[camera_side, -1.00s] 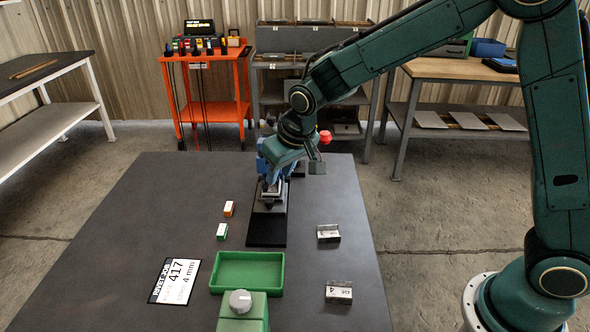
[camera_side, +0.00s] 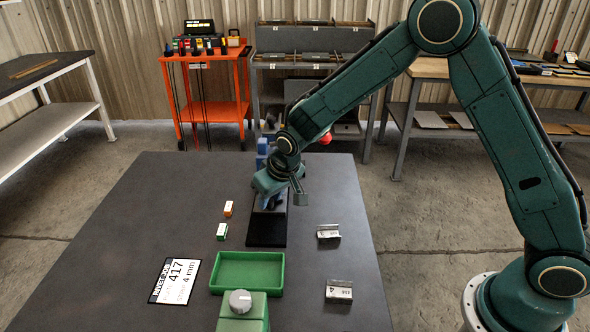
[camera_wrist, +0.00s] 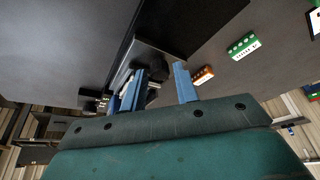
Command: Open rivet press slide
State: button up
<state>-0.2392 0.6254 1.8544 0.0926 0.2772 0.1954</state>
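The rivet press (camera_side: 266,230) stands near the back of the dark table, a black base plate with a grey and blue body. Its upright (camera_side: 262,145) shows blue behind my arm, with a red knob (camera_side: 325,138) at its right. My gripper (camera_side: 274,203) is low at the front of the press and hides most of its slide. In the wrist view, the two blue fingers (camera_wrist: 158,86) are apart, with the dark grey press block (camera_wrist: 150,58) just beyond them, nearer the left finger. I cannot tell whether a finger touches the slide.
An orange block (camera_side: 228,208) and a green block (camera_side: 222,231) lie left of the press. A green tray (camera_side: 248,288) sits in front, with a knobbed green box (camera_side: 240,310) before it. Two metal brackets (camera_side: 328,232) (camera_side: 339,291) lie right. A 417 card (camera_side: 174,281) lies left.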

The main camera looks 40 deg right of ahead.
jog(key=shift+c, duration=0.2)
grip_shut()
jog(key=s+a, duration=0.6)
jog(key=shift+s+a, duration=0.25)
jog(key=shift+a, duration=0.05)
jog(key=shift+o, duration=0.2)
grip_release()
jog(key=shift+r, duration=0.1)
jog(key=v, duration=1.3)
jog(key=shift+r, duration=0.3)
